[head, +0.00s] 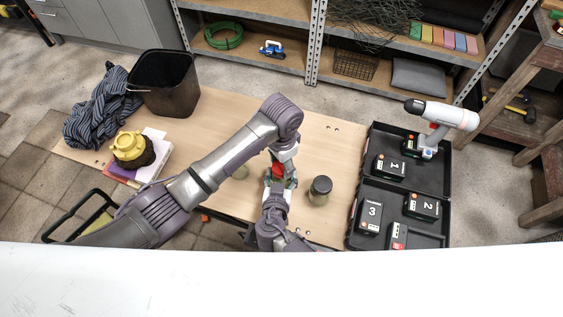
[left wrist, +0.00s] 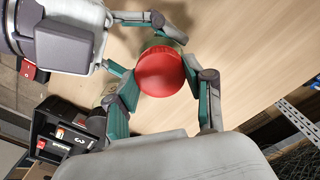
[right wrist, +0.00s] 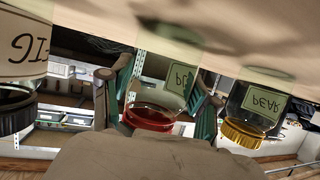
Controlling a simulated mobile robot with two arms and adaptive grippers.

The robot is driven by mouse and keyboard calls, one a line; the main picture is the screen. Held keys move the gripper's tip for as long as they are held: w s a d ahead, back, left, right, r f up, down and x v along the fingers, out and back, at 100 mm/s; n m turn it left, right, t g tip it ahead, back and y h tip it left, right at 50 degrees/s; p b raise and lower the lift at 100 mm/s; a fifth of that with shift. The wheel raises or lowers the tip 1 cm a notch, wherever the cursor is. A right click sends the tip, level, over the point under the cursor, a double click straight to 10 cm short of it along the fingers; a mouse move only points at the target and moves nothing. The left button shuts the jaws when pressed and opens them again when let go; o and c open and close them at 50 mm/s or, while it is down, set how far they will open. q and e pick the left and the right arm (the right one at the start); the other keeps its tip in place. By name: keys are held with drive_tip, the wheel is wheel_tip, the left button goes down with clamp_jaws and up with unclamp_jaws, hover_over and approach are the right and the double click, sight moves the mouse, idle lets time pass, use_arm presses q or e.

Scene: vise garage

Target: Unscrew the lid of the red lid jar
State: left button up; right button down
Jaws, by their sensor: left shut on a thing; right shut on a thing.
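The red lid jar stands on the wooden table, its clear body (right wrist: 160,95) showing in the right wrist view with a label that begins "PL". Its red lid (head: 278,169) sits on the jar, and its top fills the middle of the left wrist view (left wrist: 160,72). My left gripper (left wrist: 162,78) reaches down from above and is shut on the red lid, a finger on either side. My right gripper (right wrist: 165,92) comes in from the side and is shut around the jar body. In the head view the two grippers hide most of the jar.
A jar with a dark lid (head: 320,186) stands close on the right, labelled FIG (right wrist: 22,60). A PEAR jar with a yellow lid (right wrist: 246,130) stands on the other side. A black tool case (head: 352,215) with batteries and a drill (head: 440,114) occupies the right end.

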sight(282, 166)
use_arm(q)
drive_tip(key=shift+r, duration=0.15)
idle(0.3)
drive_tip(key=shift+r, duration=0.95)
drive_tip(key=shift+r, duration=2)
use_arm(e)
drive_tip(key=shift+c, duration=1)
unclamp_jaws()
drive_tip(key=shift+s, duration=0.1)
